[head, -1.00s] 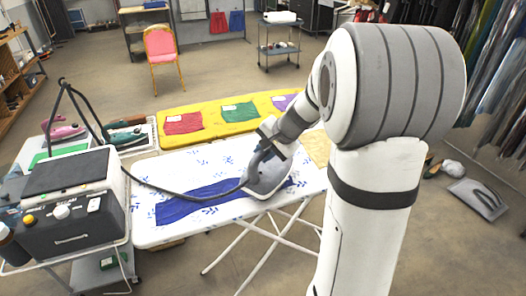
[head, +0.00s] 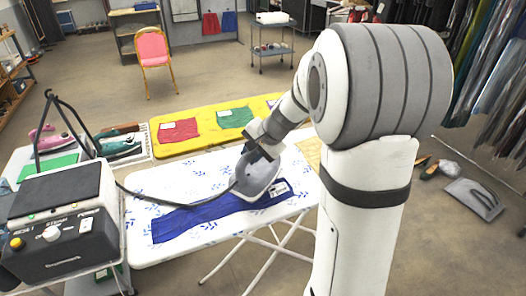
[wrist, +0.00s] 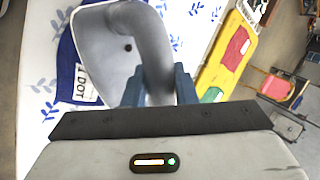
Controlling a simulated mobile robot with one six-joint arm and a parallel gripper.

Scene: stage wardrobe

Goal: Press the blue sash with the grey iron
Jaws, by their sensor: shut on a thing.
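The blue sash (head: 195,220) lies lengthwise on the white, blue-patterned ironing board (head: 140,190). A white tag shows near its right end; in the wrist view the tag reads "1 DOT". The grey iron (head: 258,180) is tilted over the right part of the sash, its pale plate partly showing. I cannot tell whether it touches the cloth. My gripper (head: 263,147) is shut on the iron's handle. In the wrist view the fingers (wrist: 160,88) grip the handle, and the iron (wrist: 108,48) hides part of the sash (wrist: 68,48).
A dark cord runs from the iron to the steam station (head: 62,228) at left. Pink and teal irons (head: 120,143) stand behind the station. A yellow board (head: 205,143) with red (head: 178,130) and green (head: 235,117) cloths lies behind the ironing board. Clothes hang at right.

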